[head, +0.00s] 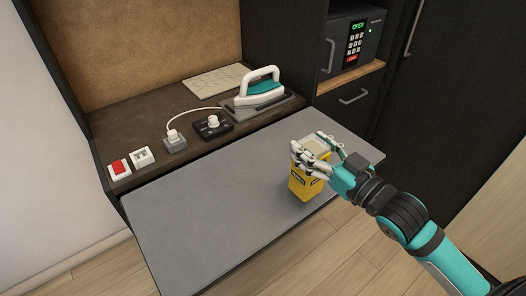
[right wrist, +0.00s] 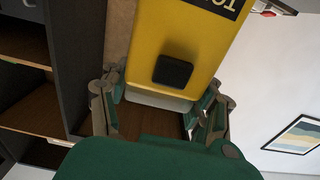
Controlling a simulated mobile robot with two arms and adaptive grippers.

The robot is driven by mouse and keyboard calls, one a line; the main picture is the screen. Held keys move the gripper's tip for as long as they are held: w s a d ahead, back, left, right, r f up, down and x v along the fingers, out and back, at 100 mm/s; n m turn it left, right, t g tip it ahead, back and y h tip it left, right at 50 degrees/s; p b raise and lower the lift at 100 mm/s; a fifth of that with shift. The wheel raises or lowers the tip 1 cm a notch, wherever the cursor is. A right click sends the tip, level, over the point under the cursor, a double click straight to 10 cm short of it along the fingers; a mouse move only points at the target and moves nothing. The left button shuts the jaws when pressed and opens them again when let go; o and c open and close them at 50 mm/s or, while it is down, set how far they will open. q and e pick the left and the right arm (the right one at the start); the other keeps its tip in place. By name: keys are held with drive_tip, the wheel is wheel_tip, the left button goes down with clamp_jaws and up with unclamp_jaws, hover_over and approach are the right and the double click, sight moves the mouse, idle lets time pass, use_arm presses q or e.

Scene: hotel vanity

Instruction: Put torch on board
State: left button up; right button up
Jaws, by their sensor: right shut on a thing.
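The torch (head: 302,187) is a yellow block with a dark label and a pale top. It is upright over the right part of the grey board (head: 205,215), a flat pull-out panel in front of the dark counter. My right gripper (head: 318,152) is shut on the torch near its upper end. In the right wrist view the torch (right wrist: 186,38) sits between the two fingers, showing a black square button and part of its lettering. I cannot tell whether its base touches the board. My left gripper is not in view.
An iron (head: 262,88) stands on the counter behind the board, beside a pale flat slab (head: 215,80). A red switch (head: 119,168), sockets and a corded plug (head: 174,140) line the counter's left. A safe (head: 350,45) is at the back right. The board's left and middle are clear.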

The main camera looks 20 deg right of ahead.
sight(294, 164)
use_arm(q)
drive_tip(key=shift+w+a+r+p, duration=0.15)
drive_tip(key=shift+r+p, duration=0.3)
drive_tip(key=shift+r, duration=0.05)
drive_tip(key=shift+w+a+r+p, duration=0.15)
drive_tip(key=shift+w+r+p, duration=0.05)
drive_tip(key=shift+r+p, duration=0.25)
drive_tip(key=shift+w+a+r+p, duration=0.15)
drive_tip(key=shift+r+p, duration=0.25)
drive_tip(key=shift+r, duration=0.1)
use_arm(e)
drive_tip(key=w+a+f, duration=0.2)
drive_tip(key=w+a, duration=0.1)
drive_tip(key=w, duration=0.3)
drive_tip(key=w+a+f, duration=0.2)
drive_tip(key=w+a, duration=0.2)
drive_tip(key=w, duration=0.2)
drive_tip(key=shift+a+f, duration=0.25)
drive_tip(key=shift+f, duration=0.1)
drive_tip(key=shift+w, duration=0.1)
drive_tip(key=o, duration=1.7)
drive_tip(key=shift+f, duration=0.15)
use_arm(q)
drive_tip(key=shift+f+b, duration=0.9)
use_arm(e)
drive_tip(key=v, duration=1.2)
